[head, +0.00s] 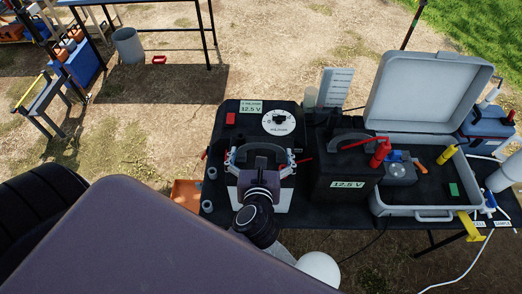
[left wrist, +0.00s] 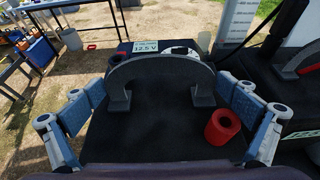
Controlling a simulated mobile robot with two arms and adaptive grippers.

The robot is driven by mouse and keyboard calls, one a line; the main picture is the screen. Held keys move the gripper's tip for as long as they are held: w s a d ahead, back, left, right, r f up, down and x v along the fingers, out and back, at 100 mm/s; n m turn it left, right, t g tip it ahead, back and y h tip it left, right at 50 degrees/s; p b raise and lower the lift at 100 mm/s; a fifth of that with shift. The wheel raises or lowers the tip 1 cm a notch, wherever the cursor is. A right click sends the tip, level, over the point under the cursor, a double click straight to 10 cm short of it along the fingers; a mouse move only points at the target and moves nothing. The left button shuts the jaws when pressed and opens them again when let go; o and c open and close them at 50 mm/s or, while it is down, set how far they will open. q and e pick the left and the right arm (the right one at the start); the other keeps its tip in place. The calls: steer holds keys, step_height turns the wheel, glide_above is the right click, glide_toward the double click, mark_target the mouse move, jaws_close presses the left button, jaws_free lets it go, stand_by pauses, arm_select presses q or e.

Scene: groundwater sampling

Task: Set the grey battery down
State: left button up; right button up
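The grey battery, a dark block with a grey arched handle (left wrist: 160,68), fills the middle of the left wrist view. A red cap (left wrist: 222,126) sits on its top. In the head view its handle (head: 262,149) shows just beyond my left wrist, which hides most of the body. My left gripper (head: 260,163) is over it, fingers spread wide. In the left wrist view its fingers (left wrist: 160,112) are on either side of the handle, apart from it. A white patch (head: 279,199) shows beside the wrist on the black table (head: 222,213). My right gripper is not in view.
A black battery (head: 335,172) labelled 12.5 V, with a red clamp (head: 381,152), stands close on the right. An open grey case (head: 430,212) is beyond it. A dial (head: 279,122) and a 12.5 V label (head: 251,107) are behind the handle. A tall white gauge (head: 336,87) stands behind.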

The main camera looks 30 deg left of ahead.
arm_select(q)
steer(key=shift+s+d+r, duration=0.1)
steer(key=shift+s+r, duration=0.05)
steer(key=shift+s, duration=0.05)
steer(key=p+v, duration=0.4)
steer(key=v, duration=0.7)
steer(key=shift+s, duration=0.2)
steer(key=shift+d, duration=0.1)
